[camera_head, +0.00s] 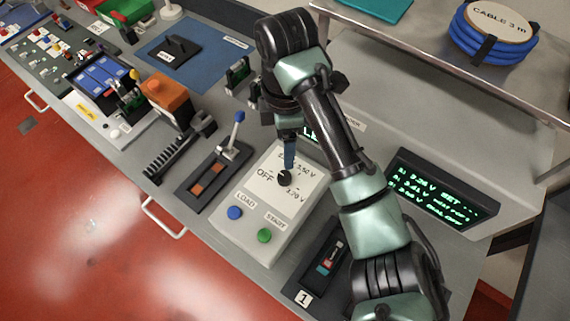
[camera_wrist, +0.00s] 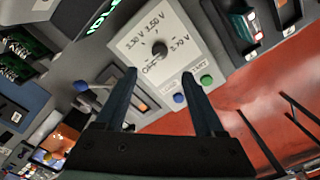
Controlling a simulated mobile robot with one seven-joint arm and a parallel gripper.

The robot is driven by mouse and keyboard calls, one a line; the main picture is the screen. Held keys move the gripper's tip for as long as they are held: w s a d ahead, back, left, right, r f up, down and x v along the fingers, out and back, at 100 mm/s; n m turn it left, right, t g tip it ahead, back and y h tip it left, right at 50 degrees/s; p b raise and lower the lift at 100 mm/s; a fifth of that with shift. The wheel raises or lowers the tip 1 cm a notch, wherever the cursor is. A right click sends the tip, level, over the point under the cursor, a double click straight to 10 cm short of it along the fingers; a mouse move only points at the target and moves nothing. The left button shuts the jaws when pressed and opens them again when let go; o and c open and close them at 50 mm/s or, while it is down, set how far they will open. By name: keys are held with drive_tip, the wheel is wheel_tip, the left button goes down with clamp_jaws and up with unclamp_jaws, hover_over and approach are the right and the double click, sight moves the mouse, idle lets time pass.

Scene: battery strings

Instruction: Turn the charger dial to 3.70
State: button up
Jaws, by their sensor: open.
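The charger (camera_head: 250,209) is a pale box with a black round dial (camera_head: 285,178) on its face. In the wrist view the dial (camera_wrist: 160,49) is ringed by the labels OFF, 3.30 V, 3.50 V and 3.70 V; I cannot tell surely which one its pointer faces. A blue LOAD button (camera_head: 235,213) and a green START button (camera_head: 264,236) sit below it. My gripper (camera_head: 289,162) is just over the dial in the head view, fingers pointing down. In the wrist view the two fingers (camera_wrist: 162,82) are apart with nothing between them; I see no contact with the dial.
A lever with a blue knob (camera_head: 239,116) stands left of the charger. A slotted tray marked 1 (camera_head: 322,268) lies to its right. A screen (camera_head: 442,188) with green text stands behind right. A shelf (camera_head: 440,50) with a blue cable coil (camera_head: 490,35) overhangs the back.

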sight(285, 175)
wheel_tip(285, 175, down, 10)
drive_tip(key=b, duration=0.6)
drive_tip(key=shift+s+a, duration=0.1)
drive_tip(key=shift+a, duration=0.05)
drive_tip(key=shift+f+p, duration=0.45)
drive_tip(key=shift+f, duration=0.45)
drive_tip(key=shift+c, duration=0.3)
clamp_jaws()
